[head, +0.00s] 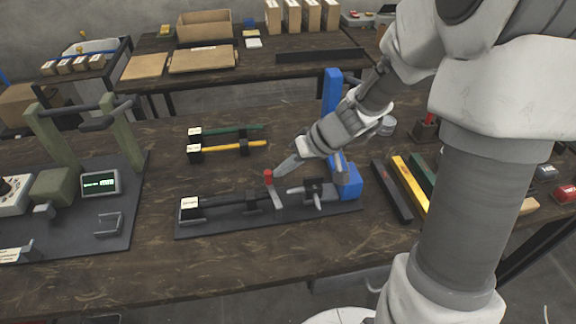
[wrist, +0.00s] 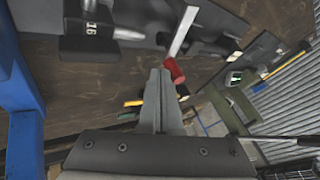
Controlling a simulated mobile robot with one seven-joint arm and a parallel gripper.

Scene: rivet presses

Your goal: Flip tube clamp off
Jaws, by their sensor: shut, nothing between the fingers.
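The tube clamp is a lever with a red knob (head: 268,176) on a pale metal arm (head: 275,194), mounted on a dark fixture base (head: 240,216). The lever stands up and leans, with the knob at its upper end. My gripper (head: 279,171) is shut and empty, its fingertips right beside the red knob. In the wrist view the shut fingers (wrist: 161,80) point at the red knob (wrist: 175,70), which lies just right of their tips, with the pale lever arm (wrist: 182,34) above it. I cannot tell whether they touch. A dark tube (head: 225,200) lies along the fixture.
A blue press column (head: 332,95) stands behind my gripper, its blue base (head: 349,185) at the fixture's right end. A green-framed press (head: 50,140) stands left. Labelled green and yellow tubes (head: 235,146) lie behind. Dark, yellow and green bars (head: 410,182) lie right. The front table strip is clear.

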